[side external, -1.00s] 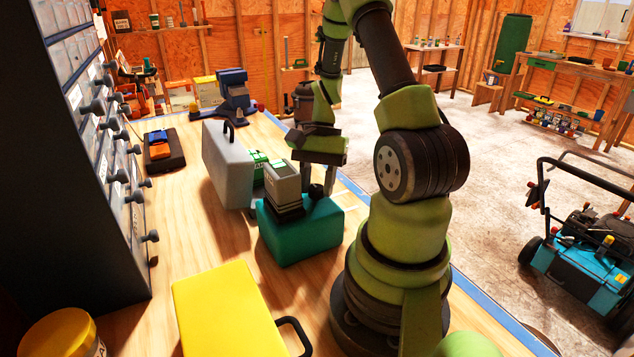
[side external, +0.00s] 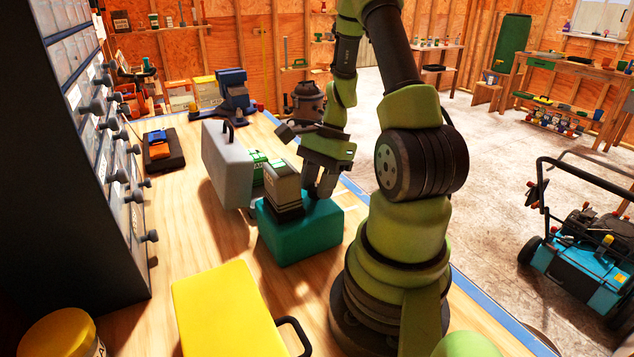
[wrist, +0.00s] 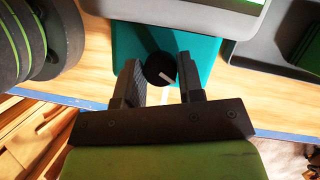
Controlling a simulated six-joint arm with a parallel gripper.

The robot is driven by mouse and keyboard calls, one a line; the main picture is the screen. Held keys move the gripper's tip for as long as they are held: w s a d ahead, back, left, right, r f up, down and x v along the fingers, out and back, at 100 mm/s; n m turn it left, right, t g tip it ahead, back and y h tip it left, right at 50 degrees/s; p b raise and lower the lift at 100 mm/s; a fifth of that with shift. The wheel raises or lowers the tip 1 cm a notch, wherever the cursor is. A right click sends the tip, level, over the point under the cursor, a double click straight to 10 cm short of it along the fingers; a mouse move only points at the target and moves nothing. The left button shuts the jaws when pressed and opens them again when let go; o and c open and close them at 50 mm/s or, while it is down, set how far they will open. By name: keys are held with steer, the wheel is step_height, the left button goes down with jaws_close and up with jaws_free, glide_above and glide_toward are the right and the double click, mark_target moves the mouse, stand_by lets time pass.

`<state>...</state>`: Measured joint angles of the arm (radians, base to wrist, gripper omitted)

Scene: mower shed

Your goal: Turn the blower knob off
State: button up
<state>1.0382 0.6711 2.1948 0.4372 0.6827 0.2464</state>
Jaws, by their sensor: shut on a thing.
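The blower knob (wrist: 159,69) is a round black dial with a white pointer line, seen in the wrist view. It sits on a teal box (side external: 300,240), whose teal top also shows in the wrist view (wrist: 128,42). My gripper (side external: 320,190) is at the right part of the box top, beside the grey upright unit (side external: 283,185). In the wrist view my gripper (wrist: 158,64) has one finger on each side of the knob and is shut on it. In the side view the fingers hide the knob.
A grey case (side external: 226,160) stands upright behind the box. A yellow case (side external: 225,310) lies in front. A drawer cabinet (side external: 85,160) rises at the left. Bare wooden bench (side external: 200,225) lies between them. A mower (side external: 585,260) stands on the floor at right.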

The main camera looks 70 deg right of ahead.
steer(key=m+t, duration=0.1)
steer(key=m, duration=0.2)
steer(key=m+t+h, duration=0.1)
steer(key=m, duration=0.2)
steer(key=shift+s+a+m+h, duration=0.1)
steer(key=shift+a+m+h, duration=0.05)
steer(key=shift+m+h, duration=0.15)
steer(key=m+h, duration=0.1)
steer(key=m, duration=0.2)
steer(key=m+h, duration=0.1)
steer(key=m, duration=0.2)
steer(key=shift+t, duration=0.3)
steer(key=o, duration=0.9)
steer(key=shift+r, duration=0.1)
steer(key=shift+r, duration=4.95)
